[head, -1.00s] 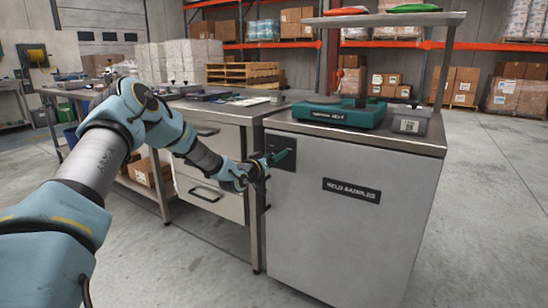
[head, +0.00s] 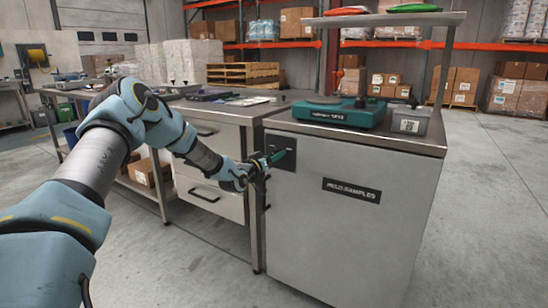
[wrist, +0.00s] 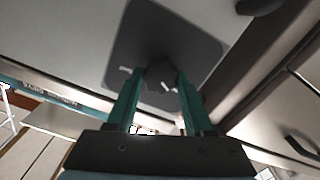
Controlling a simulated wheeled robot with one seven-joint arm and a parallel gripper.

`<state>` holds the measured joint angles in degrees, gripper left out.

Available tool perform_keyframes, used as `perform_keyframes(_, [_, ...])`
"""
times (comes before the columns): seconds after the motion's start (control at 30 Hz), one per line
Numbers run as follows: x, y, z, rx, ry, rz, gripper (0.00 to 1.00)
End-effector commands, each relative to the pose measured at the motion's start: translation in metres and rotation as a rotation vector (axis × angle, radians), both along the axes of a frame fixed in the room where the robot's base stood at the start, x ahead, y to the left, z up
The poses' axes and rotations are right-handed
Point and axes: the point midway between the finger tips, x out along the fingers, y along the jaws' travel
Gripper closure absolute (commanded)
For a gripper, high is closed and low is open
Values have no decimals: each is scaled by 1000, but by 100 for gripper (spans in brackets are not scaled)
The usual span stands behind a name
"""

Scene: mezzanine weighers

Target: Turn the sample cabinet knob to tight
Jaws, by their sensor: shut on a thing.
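The sample cabinet (head: 335,235) is a grey box with a "HELD SAMPLES" label (head: 351,190) on its front. A dark square plate (head: 288,148) sits at the front's upper left. In the wrist view, the dark round knob (wrist: 160,73) stands on this plate (wrist: 185,38), between the two green fingers of my gripper (wrist: 157,78). My gripper is shut on the knob. A pale mark shows on or beside the knob, and another lies left of it on the plate. I cannot read them. In the head view my gripper (head: 275,157) hides the knob.
A teal scale (head: 340,113) and a grey box (head: 410,120) stand on the cabinet top, under a shelf (head: 385,19) with red and green items. A drawer unit (head: 215,185) stands left of the cabinet, behind my arm. Floor to the right is clear.

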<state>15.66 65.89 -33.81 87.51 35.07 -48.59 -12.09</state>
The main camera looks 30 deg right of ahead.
Motion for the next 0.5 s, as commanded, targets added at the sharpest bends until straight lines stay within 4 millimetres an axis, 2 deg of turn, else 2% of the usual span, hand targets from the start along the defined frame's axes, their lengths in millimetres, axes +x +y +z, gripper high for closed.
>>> perform_keyframes(0.27, [0,0,-2,27,-49,-1,100])
perform_keyframes(0.5, [-1,-1,-3,102,-187,-1,100])
